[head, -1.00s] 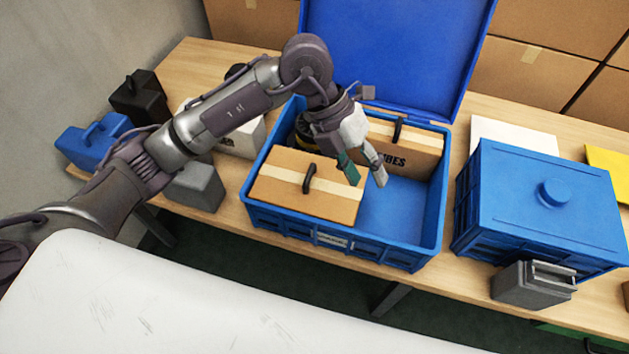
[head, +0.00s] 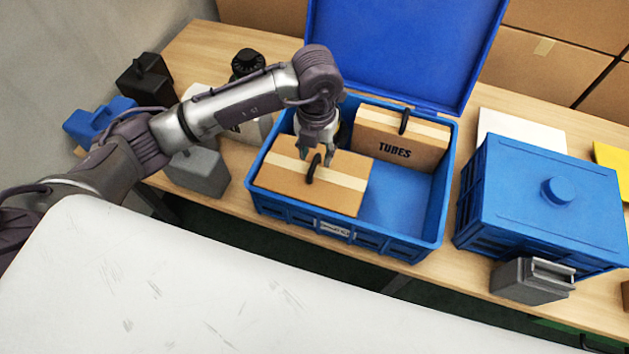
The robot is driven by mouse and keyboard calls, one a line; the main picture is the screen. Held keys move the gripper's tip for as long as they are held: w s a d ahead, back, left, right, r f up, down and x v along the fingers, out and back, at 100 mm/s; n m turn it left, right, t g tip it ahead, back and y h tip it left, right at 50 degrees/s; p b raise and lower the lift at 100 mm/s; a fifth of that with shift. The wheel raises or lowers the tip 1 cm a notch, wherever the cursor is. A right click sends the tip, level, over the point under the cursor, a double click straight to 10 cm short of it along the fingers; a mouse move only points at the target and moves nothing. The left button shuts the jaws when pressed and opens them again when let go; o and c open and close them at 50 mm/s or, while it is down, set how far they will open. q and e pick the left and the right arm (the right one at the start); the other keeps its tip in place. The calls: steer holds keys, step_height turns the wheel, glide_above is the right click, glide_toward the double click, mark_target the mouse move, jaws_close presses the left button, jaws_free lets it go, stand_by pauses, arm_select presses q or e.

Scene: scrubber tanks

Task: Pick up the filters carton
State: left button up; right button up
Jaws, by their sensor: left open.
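A brown carton with a cream tape band and a black handle (head: 335,195) sits in the left part of the open blue crate (head: 400,250). No label shows on it, so I cannot read whether it is the filters carton. A second carton (head: 400,142), printed "TUBES", stands at the back of the crate. My left gripper (head: 318,152) is open and points down over the unlabelled carton's handle. Its fingertips are close to the handle; I cannot tell whether they touch it. The gripper hides part of the carton's far side. My right gripper is not in view.
The crate's blue lid (head: 400,50) stands raised behind it. The crate's right front floor is bare. A closed blue box (head: 540,200) and a grey box (head: 532,281) stand at right. Grey, blue and black cases stand at left, below and behind my arm.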

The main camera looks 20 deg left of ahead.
mark_target(314, 162)
arm_select(q)
steer(key=f, duration=0.2)
steer(key=f+p, duration=0.1)
steer(key=f, duration=0.1)
steer(key=shift+s+a+f, duration=0.1)
steer(key=shift+s, duration=0.1)
jaws_close()
